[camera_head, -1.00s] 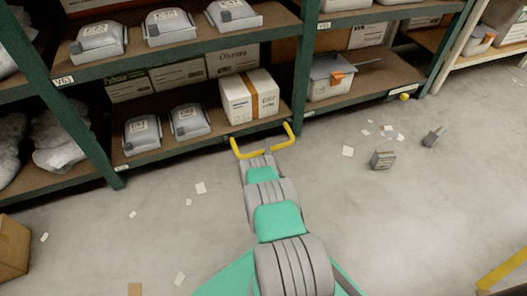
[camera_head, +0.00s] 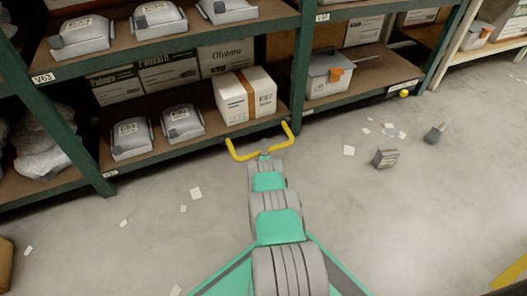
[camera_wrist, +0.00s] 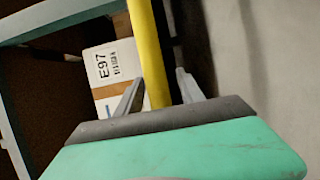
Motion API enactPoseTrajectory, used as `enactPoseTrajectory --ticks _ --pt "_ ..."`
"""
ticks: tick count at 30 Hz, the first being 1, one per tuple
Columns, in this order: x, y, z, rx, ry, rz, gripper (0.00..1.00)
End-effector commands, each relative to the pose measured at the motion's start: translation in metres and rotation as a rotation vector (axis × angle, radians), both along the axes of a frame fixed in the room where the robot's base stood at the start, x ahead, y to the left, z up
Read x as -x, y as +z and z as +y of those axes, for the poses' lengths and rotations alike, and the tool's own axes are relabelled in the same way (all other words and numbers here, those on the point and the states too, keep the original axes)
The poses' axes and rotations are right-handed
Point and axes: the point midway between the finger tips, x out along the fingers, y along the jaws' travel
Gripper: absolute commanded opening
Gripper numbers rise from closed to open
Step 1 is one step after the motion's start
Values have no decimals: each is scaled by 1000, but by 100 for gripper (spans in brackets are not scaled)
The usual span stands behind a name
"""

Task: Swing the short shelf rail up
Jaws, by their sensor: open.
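The short shelf rail is a yellow U-shaped bar (camera_head: 240,157) at the front edge of the bottom shelf. Its two ends meet the shelf edge and its crossbar hangs out over the aisle, low down. My gripper (camera_head: 265,155) is at the middle of the crossbar. In the wrist view the yellow bar (camera_wrist: 148,45) runs between the two grey fingers of my gripper (camera_wrist: 159,77). The fingers are apart, one on each side of the bar, with a gap showing to the right. Whether either finger touches the bar is unclear.
A white carton with brown tape (camera_head: 245,95) sits on the bottom shelf (camera_head: 190,145) behind the rail. A grey bin (camera_head: 330,75) stands to its right. A small grey box (camera_head: 385,158) and paper scraps lie on the floor at right. The left floor is mostly clear.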

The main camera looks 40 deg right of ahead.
Motion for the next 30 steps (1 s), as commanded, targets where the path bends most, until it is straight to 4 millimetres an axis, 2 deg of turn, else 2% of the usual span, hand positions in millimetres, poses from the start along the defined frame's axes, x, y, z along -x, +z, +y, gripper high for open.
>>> enactPoseTrajectory --ticks 9,25,30 --pt "-6 1 -2 1 3 1 44" --pt "-5 1 -2 1 3 1 1" --pt "-5 1 -2 1 3 1 0"
